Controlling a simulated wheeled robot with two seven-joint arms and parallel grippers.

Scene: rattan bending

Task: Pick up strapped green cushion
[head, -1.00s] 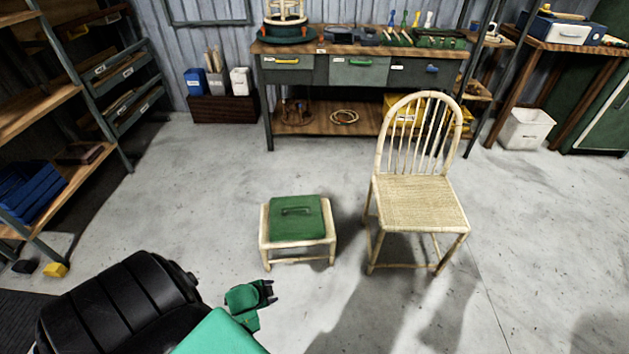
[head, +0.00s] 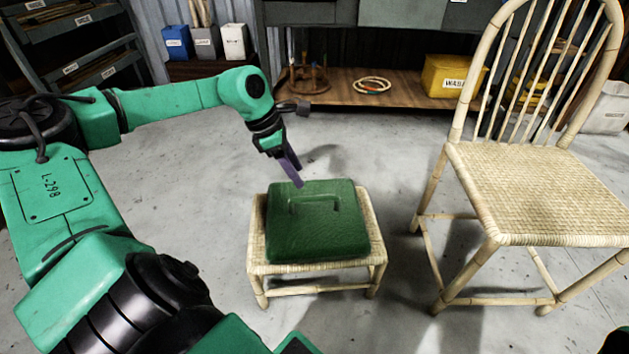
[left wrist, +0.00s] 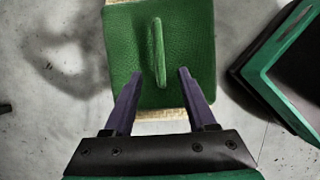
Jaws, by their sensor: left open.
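The green cushion (head: 318,232) lies flat on a low woven rattan stool (head: 258,245), with a green strap handle (head: 322,198) standing up from its top. My left gripper (head: 294,172) points down over the cushion's back edge, a little above and behind the strap. In the left wrist view the cushion (left wrist: 130,60) lies beyond the fingers. The strap (left wrist: 158,50) lines up with the gap between the two purple fingertips (left wrist: 164,78), which are apart and empty. My right gripper is not seen.
A rattan chair (head: 540,195) with a spindle back stands close on the right. A workbench with a wooden lower shelf (head: 350,95) is behind, holding a yellow bin (head: 450,77). Bare concrete floor lies between stool and bench.

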